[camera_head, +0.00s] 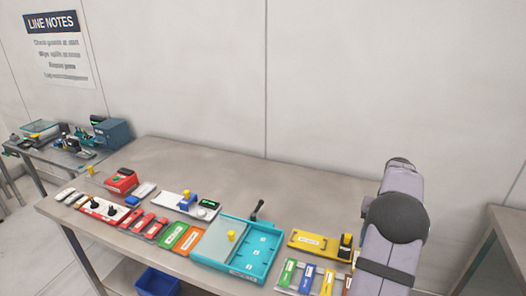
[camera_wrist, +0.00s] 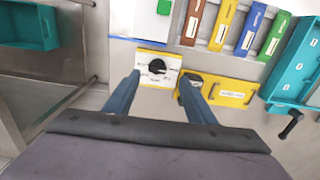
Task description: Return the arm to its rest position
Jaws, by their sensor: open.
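My arm (camera_head: 390,225) rises at the right of the head view over the right end of the table, and its gripper end is out of sight there. In the wrist view my gripper (camera_wrist: 160,79) has its two blue fingers spread apart with nothing held between them. A yellow-edged white panel (camera_wrist: 144,75) with a black knob (camera_wrist: 157,66) shows between and beyond the fingertips. I cannot tell the height of the fingertips above it. A yellow labelled plate (camera_wrist: 249,97) lies just right of the right finger.
The steel table (camera_head: 300,183) holds a teal tray (camera_head: 266,268), a yellow fixture (camera_head: 309,241), coloured labelled strips (camera_head: 307,277), and red and white panels at left. A black lever (camera_head: 258,207) stands behind the tray. The table's back strip is clear before the wall (camera_head: 330,80).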

